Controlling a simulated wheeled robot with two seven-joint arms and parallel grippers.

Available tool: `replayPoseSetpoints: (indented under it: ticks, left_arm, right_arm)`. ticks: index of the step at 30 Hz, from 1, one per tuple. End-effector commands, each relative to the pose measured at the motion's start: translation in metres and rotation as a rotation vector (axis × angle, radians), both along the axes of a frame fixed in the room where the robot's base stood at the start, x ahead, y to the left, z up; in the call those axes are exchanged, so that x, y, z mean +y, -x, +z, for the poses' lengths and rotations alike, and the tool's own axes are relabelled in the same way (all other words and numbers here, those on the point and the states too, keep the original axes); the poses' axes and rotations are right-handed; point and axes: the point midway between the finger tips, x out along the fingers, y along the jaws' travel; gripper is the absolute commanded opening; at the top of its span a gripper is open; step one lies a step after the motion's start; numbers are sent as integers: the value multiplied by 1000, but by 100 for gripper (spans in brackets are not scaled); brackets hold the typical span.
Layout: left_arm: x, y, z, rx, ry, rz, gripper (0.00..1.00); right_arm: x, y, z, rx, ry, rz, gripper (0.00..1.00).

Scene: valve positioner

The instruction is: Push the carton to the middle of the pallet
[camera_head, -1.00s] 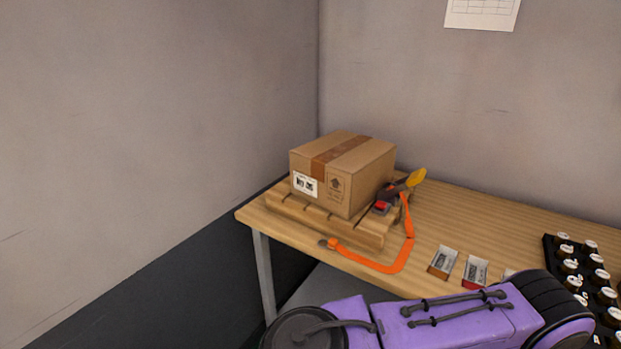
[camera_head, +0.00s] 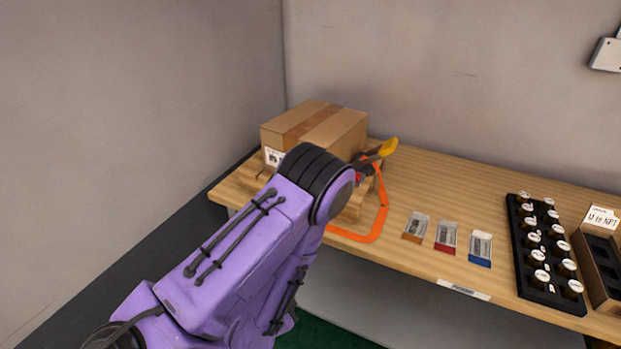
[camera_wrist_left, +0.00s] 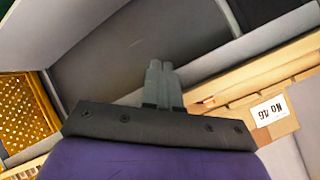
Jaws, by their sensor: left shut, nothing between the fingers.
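The brown carton (camera_head: 318,128) sits upright on the wooden pallet (camera_head: 251,178) at the left end of the bench. My purple left arm covers the carton's lower front and much of the pallet's front, so I cannot tell how well the carton is centred. My left gripper is hidden behind that arm in the head view. In the left wrist view the left gripper (camera_wrist_left: 161,70) has its fingers together, with nothing between them. Light wood and a labelled cardboard surface (camera_wrist_left: 272,112) show to its right, apart from the fingertips. My right gripper is not in view.
An orange strap (camera_head: 374,225) with a buckle lies at the pallet's right, near a yellow-handled tool (camera_head: 389,147). Several small packets and a black rack of bottles (camera_head: 545,250) stand farther right. Walls close in behind and left. A yellow perforated bin (camera_wrist_left: 24,108) shows in the wrist view.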

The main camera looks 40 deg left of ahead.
Motion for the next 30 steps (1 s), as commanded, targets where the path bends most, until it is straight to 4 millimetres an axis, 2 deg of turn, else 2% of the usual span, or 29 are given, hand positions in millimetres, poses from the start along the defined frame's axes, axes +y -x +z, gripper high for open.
replayPoseSetpoints:
  ticks: [1,3,6,9,12,17,21,27,30]
  left_arm:
    - [3,-22,45,-82,-151,-113,0]
    - [6,-43,91,-183,-376,-239,0]
    - [10,-61,144,-287,-641,-336,0]
    - [12,-68,176,-345,-811,-372,0]
    - [13,-72,187,-367,-889,-381,0]
    - [15,-88,184,-375,-903,-379,0]
    - [17,-106,178,-378,-906,-382,0]
    - [20,-121,177,-374,-902,-379,0]
    - [22,-141,186,-372,-897,-380,0]
  right_arm:
    - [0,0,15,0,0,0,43]
    - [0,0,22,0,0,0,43]
    - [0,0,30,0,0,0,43]
    - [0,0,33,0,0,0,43]
    - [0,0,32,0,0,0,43]
    - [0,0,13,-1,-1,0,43]
    - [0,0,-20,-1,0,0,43]
    - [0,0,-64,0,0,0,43]
    - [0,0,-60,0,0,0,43]
